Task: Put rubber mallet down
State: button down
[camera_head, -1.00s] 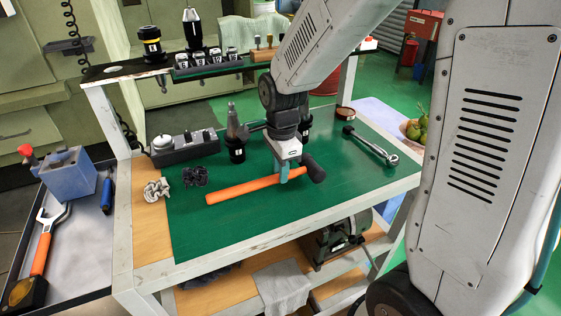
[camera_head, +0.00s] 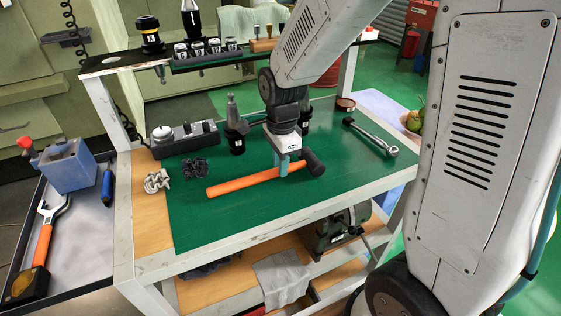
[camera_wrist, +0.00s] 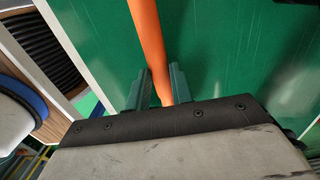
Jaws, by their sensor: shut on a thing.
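The rubber mallet has an orange handle (camera_head: 243,182) and a black head (camera_head: 314,163). It lies level at the green mat (camera_head: 215,222) on the cart top; whether it touches the mat or hangs just above it I cannot tell. My gripper (camera_head: 281,168) points down and is shut on the orange handle close to the head. In the wrist view the handle (camera_wrist: 148,40) runs between the two fingers (camera_wrist: 158,88) of my gripper. The mallet head is out of sight there.
Behind the mallet stand black tool holders (camera_head: 236,135) and a grey block (camera_head: 184,139). A ratchet wrench (camera_head: 371,138) lies to the right. The mat's front is clear.

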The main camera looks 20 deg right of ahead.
jog(key=shift+f, duration=0.35)
dwell(0.4)
jog(key=c, duration=1.1)
grip_release()
jog(key=shift+c, duration=0.2)
notch_tip(320, 180, up, 8)
jog(key=shift+d+f, duration=0.1)
jog(key=shift+s+n, duration=0.3)
jog(key=shift+n, duration=0.7)
jog(key=s+d+r+n, duration=0.1)
jog(key=s+r+n, duration=0.2)
jog(key=s+n, duration=0.2)
jog(key=s+d+r+n+t, duration=0.1)
jog(key=s+r+n, duration=0.2)
jog(key=s, duration=0.6)
jog(key=s+d+r+n, duration=0.1)
jog(key=s+r+n, duration=0.2)
jog(key=s+n, duration=0.4)
jog(key=shift+s+n, duration=0.2)
jog(key=shift+n, duration=0.3)
